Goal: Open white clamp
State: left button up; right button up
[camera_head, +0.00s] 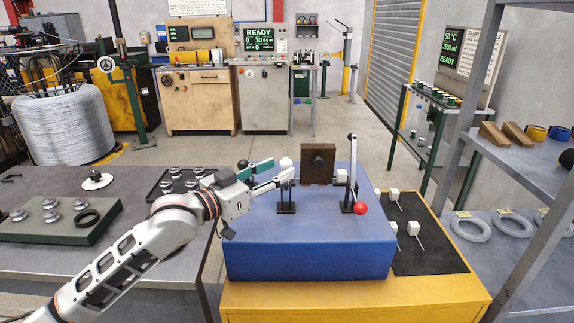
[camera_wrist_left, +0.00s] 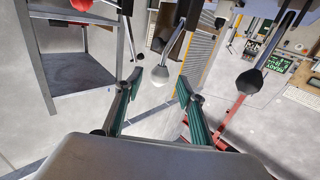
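The white clamp's round white knob (camera_head: 286,163) stands above a black bracket (camera_head: 286,208) on the blue block. My left gripper (camera_head: 281,168) reaches in from the left, its green-padded fingers apart. The knob is close to the fingertips. In the left wrist view the white knob (camera_wrist_left: 160,75) appears between the tips of the open left gripper (camera_wrist_left: 158,86), with no contact visible. Whether it lies fully between the pads in depth is unclear. My right gripper is not in view.
The blue block (camera_head: 305,262) also bears a brown block (camera_head: 318,164) and an upright lever by a red knob (camera_head: 361,208). A black knob (camera_head: 242,164) is just left of the gripper; it shows in the left wrist view (camera_wrist_left: 248,83). White-headed parts lie on a dark mat (camera_head: 437,262).

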aim_at(286, 165)
pick_arm(q)
jog(key=shift+x, duration=2)
grip_shut()
